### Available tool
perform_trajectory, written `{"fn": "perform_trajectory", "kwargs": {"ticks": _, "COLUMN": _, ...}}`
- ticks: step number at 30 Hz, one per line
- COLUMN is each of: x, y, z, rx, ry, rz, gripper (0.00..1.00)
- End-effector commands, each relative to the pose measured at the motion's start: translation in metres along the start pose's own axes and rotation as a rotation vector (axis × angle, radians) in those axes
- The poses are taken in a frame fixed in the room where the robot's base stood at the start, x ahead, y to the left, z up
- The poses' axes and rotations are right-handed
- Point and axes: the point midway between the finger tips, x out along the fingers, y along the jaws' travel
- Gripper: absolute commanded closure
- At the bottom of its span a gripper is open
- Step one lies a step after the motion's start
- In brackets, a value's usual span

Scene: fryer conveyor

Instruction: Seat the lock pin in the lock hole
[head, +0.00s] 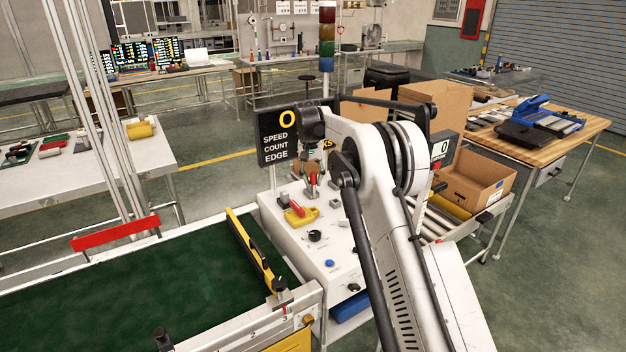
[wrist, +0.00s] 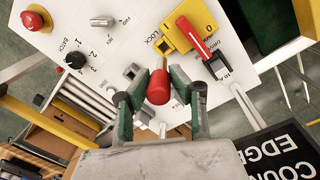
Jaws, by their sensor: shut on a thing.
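The lock pin (wrist: 158,88) has a red cylindrical head and shows between my gripper's fingers in the wrist view. My gripper (wrist: 160,98) is shut on it, with green-lined fingers on either side. The red head also shows in the head view (head: 313,179), over the white control panel. The panel carries a LOCK label (wrist: 147,26) and a yellow block (wrist: 186,34) with a red lever (wrist: 197,40).
A red mushroom button (wrist: 30,19), a metal post (wrist: 101,22) and a dark knob (wrist: 76,60) stand on the panel. A black display board (head: 279,137) stands close behind. The green conveyor belt (head: 150,285) lies left, and cardboard boxes (head: 478,180) stand right.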

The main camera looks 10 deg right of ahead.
Motion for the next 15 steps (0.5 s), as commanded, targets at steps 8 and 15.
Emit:
{"fn": "perform_trajectory", "kwargs": {"ticks": 8, "x": 0.007, "y": 0.000, "z": 0.000, "rx": 0.000, "ry": 0.000, "rz": 0.000, "gripper": 1.00}}
{"fn": "perform_trajectory", "kwargs": {"ticks": 15, "x": 0.012, "y": -0.001, "z": 0.000, "rx": 0.000, "ry": 0.000, "rz": 0.000, "gripper": 1.00}}
